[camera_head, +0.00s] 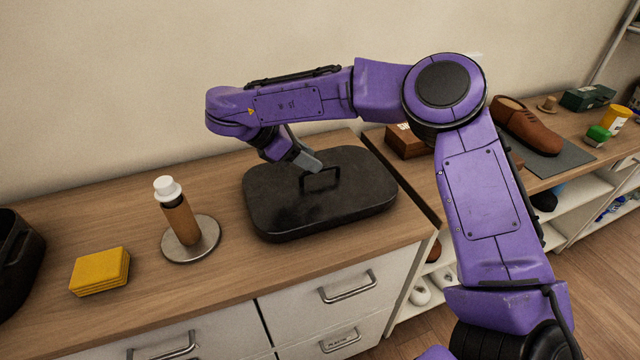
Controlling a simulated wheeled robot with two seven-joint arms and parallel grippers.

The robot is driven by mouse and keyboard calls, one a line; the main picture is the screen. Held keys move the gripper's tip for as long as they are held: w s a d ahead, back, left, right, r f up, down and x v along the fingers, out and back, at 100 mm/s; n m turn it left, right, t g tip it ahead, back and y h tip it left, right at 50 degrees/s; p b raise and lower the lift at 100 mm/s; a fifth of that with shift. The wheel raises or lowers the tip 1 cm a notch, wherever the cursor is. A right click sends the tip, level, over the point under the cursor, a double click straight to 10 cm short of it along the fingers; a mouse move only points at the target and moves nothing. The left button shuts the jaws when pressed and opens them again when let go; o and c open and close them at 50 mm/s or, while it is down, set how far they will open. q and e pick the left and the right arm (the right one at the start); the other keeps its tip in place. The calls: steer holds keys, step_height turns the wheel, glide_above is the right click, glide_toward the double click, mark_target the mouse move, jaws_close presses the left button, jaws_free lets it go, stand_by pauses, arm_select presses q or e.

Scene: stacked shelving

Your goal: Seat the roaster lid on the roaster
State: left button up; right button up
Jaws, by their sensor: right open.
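The black roaster lid (350,210), a rounded rectangle with an upright loop handle (322,179) on top, lies flat on the wooden counter in the middle of the view. A dark, deep, open vessel (12,265), which looks like the roaster, stands at the left edge and is mostly cut off. My right gripper (309,163) is open, tilted down at the far left side of the lid's handle. Whether its fingers touch or straddle the handle cannot be told. My left gripper is out of view.
On the counter (225,285), a yellow block of sponges or cloths (100,271) and a bottle with a white cap (178,215) on a round metal base (205,242) stand between vessel and lid. A brown shoe (528,125) and small goods sit on the shelving at right.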

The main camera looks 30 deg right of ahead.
mark_target(320, 180)
steer(key=x, duration=0.1)
steer(key=p+x, duration=0.1)
steer(key=x, duration=0.3)
steer(key=shift+w+a+f, duration=0.1)
steer(key=shift+a+f, duration=0.25)
steer(key=shift+f, duration=0.05)
steer(key=shift+d, duration=0.1)
steer(key=shift+f, duration=0.1)
steer(key=c, duration=0.7)
jaws_close()
